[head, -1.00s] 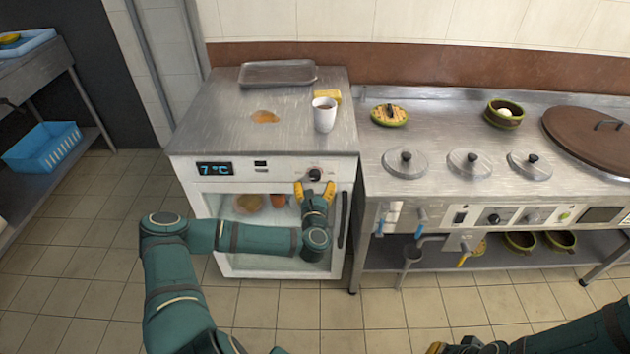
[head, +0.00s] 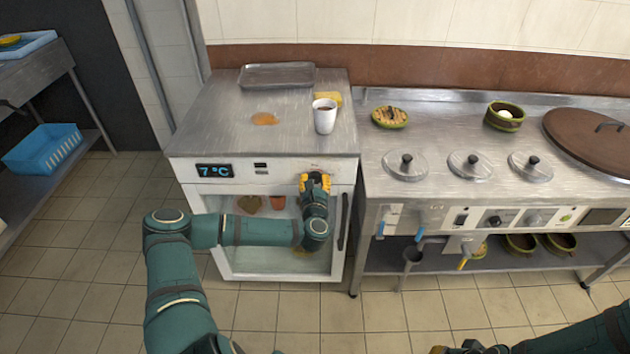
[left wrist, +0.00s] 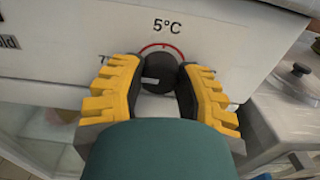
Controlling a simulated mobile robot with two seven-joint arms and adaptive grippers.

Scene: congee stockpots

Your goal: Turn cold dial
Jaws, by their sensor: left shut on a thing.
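The cold dial (left wrist: 159,70) is a dark round knob on the white front panel of the fridge cabinet (head: 280,165). A red arc and the print "5°C" show above it in the left wrist view. My left gripper (left wrist: 160,78), with yellow-edged fingers, is shut on the dial, one finger on each side. In the head view my left gripper (head: 315,180) covers the dial. The cabinet's display (head: 214,170) reads 7 °C. My right gripper (head: 455,348) is only partly in view at the bottom edge, and its jaws cannot be made out.
On the cabinet top stand a white cup (head: 325,118), a yellow block (head: 330,97) and a metal tray (head: 277,75). A vertical door handle (head: 343,220) is right of my left gripper. The steel counter (head: 440,180) with lidded wells stands to the right.

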